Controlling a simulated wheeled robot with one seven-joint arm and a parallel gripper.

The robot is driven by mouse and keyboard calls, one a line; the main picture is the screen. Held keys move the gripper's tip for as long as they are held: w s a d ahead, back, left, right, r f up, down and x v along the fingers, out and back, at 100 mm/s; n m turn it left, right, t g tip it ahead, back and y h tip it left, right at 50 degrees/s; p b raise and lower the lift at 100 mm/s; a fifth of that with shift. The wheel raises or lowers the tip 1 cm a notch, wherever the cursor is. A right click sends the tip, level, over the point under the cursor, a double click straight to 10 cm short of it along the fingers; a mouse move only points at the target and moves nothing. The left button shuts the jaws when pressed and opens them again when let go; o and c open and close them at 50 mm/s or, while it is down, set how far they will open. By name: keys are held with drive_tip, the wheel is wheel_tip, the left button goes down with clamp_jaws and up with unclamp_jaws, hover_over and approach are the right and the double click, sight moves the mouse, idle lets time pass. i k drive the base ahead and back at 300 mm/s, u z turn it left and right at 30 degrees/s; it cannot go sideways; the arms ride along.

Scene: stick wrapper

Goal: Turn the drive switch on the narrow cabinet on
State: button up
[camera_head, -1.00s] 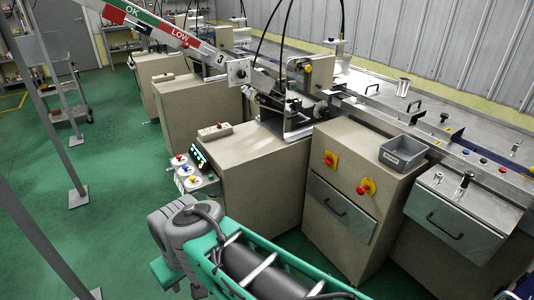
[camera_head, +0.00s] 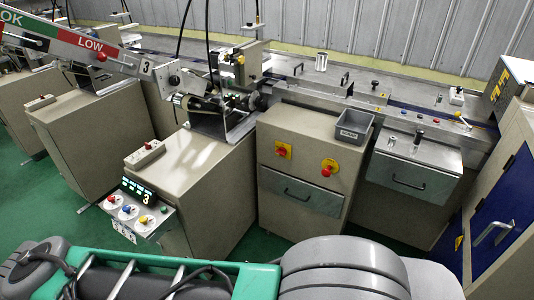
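A beige cabinet (camera_head: 268,203) with a steel drawer stands in the middle of the head view and looks like the narrow cabinet. On its upper front are two yellow-backed controls. The left one is a small switch (camera_head: 283,150) with a dark red or orange centre; its setting is too small to read. The right one has a red knob (camera_head: 327,169) that looks like a mushroom button. My gripper is not in view. Grey and green parts of my own body fill the bottom of the picture, and a gap shows between them and the two controls.
A grey bin (camera_head: 354,127) sits on the cabinet's top right. A panel with coloured knobs (camera_head: 132,213) and a lit display juts out at left. A steel drawer unit (camera_head: 413,171) stands to the right, then a blue-doored cabinet (camera_head: 503,209). Little green floor (camera_head: 228,248) shows in front.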

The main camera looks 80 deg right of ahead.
sight(281, 151)
drive_tip(key=z, duration=0.5)
drive_tip(key=i, duration=0.85)
drive_tip(key=z, duration=1.05)
drive_tip(key=i, duration=0.4)
drive_tip(key=z, duration=0.4)
